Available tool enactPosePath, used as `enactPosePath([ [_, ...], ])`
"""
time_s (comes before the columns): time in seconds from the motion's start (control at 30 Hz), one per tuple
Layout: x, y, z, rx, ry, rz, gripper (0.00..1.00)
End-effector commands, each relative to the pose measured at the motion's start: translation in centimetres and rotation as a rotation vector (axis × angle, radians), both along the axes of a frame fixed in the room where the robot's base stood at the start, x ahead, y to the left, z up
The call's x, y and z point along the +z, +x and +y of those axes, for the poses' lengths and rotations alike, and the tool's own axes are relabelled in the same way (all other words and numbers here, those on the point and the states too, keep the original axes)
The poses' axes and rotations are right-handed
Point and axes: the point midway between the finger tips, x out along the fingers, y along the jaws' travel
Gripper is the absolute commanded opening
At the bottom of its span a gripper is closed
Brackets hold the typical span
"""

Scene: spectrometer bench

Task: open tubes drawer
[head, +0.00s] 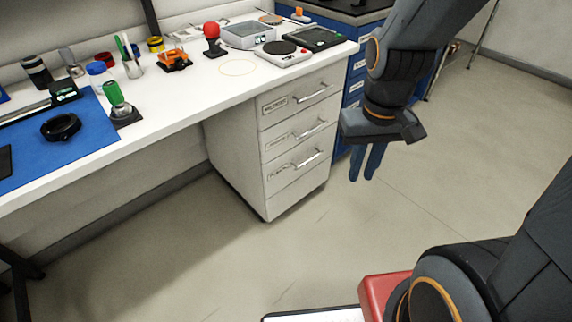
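A white drawer cabinet (238,160) stands under the right end of the white bench. Its front has three drawers, each with a metal bar handle: a top drawer (290,106), a middle drawer (285,142) and a bottom drawer (282,180). All three look closed. Each bears a small label, too small to read, so I cannot tell which is the tubes drawer. My gripper (362,178) points down to the right of the cabinet, apart from the handles. Its two blue fingers show a narrow gap with nothing between them.
The bench top (190,90) holds a blue mat (90,145), a red-topped item (212,38), an orange device (174,60) and scales (283,52). A blue cabinet (352,85) stands behind my arm. The floor (300,245) before the drawers is clear.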

Motion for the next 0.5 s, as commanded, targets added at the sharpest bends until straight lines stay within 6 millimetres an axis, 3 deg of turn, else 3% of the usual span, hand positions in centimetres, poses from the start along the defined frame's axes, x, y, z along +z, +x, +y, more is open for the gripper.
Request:
enactPosePath([
  [0.17, -5.5, 6.0, -2.1, 0.132, -0.045, -0.116, 0.17],
  [0.5, -16.2, 20.6, -5.1, 0.541, -0.185, -0.433, 0.17],
])
